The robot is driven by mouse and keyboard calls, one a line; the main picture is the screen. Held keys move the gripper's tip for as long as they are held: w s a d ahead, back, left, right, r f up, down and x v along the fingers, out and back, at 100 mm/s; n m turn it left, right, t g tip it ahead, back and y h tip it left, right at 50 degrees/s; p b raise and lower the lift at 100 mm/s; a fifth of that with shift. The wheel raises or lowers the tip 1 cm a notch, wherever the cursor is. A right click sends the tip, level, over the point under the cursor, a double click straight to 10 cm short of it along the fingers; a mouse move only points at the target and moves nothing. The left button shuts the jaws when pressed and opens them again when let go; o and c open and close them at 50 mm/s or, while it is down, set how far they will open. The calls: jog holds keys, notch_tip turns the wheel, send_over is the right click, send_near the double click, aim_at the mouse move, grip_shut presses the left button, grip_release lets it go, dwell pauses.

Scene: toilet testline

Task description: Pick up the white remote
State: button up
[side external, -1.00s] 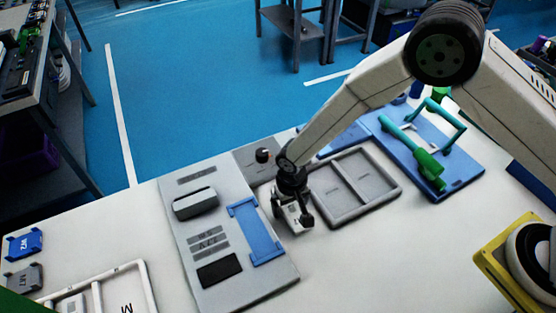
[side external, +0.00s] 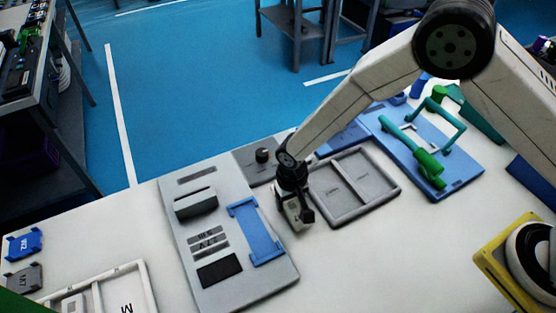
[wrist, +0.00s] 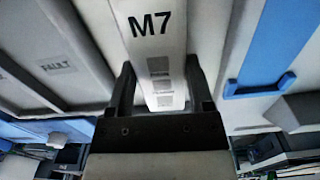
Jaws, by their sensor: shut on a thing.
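The white remote (wrist: 158,45) is a pale, long block marked "M7" with small grey patches below the letters. In the wrist view it stands between the two dark fingers of my gripper (wrist: 162,85), which are shut on it. In the side external view my gripper (side external: 293,207) points down between the grey panel and the two-part tray. The remote (side external: 297,214) shows only partly there, as the fingers cover some of it. I cannot tell whether its lower end touches the table.
A grey panel (side external: 205,276) with a blue bracket (side external: 258,235) stands left of my gripper. A grey two-part tray (side external: 392,190) lies close on the right. A blue board (side external: 462,180) with green handles is farther right. The white table (side external: 350,265) is clear in front.

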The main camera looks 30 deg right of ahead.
jog(key=s+r, duration=0.1)
jog(key=r, duration=0.1)
jog(key=s+d+r, duration=0.1)
jog(key=r, duration=0.1)
jog(key=s+d+r, duration=0.1)
jog(key=s+r, duration=0.1)
jog(key=r, duration=0.1)
jog(key=shift+s, duration=0.1)
jog(key=s+d+r, duration=0.4)
jog(key=s, duration=0.4)
jog(key=shift+s+r, duration=0.2)
jog(key=shift+s, duration=0.1)
jog(key=a+r, duration=0.2)
jog(key=a, duration=0.6)
jog(key=shift+s+a+r, duration=0.25)
jog(key=shift+s, duration=0.05)
jog(key=shift+w, duration=0.1)
